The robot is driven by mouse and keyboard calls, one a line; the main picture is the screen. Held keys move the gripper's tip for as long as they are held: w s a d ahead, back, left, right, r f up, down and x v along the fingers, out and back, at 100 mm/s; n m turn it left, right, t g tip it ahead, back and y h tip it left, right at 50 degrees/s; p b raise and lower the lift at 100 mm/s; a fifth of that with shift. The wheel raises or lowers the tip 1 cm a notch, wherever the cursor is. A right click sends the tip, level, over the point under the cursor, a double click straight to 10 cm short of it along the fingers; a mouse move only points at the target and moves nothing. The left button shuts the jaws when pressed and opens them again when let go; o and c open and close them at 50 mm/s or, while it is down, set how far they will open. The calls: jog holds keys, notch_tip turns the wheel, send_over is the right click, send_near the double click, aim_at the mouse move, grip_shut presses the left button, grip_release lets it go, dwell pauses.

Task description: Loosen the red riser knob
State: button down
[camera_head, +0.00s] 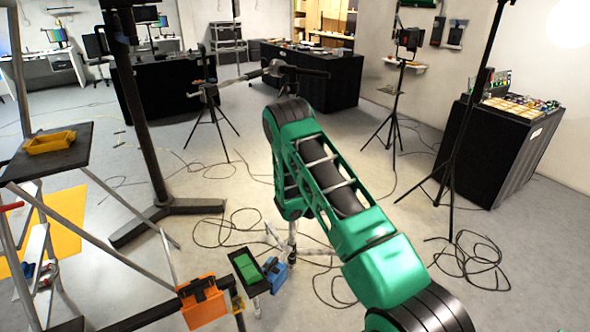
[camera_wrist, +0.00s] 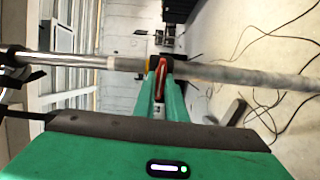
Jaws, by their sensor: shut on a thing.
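In the wrist view, the red knob (camera_wrist: 161,78) sits between the two green fingers of my gripper (camera_wrist: 163,88). The fingers are shut on it, and it shows as a narrow upright red strip. A silvery tube (camera_wrist: 95,61) runs across the picture just beyond the fingertips, at the knob. A small yellow part (camera_wrist: 151,72) is beside the knob on the left. In the head view I cannot make out the knob or my fingertips clearly.
In the head view, an orange box (camera_head: 203,300), a small green-screened monitor (camera_head: 246,268) and a blue box (camera_head: 273,275) are low near the centre. A dark stand (camera_head: 150,150) rises at left. Loose cables (camera_head: 470,265) lie on the floor at right.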

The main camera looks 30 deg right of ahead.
jog(key=shift+w+a+n, duration=0.1)
jog(key=shift+a+n, duration=0.15)
jog(key=shift+n, duration=0.15)
jog(key=c, duration=1.8)
grip_release()
jog(key=shift+c, duration=0.2)
jog(key=shift+o, duration=0.2)
jog(key=shift+d, duration=0.1)
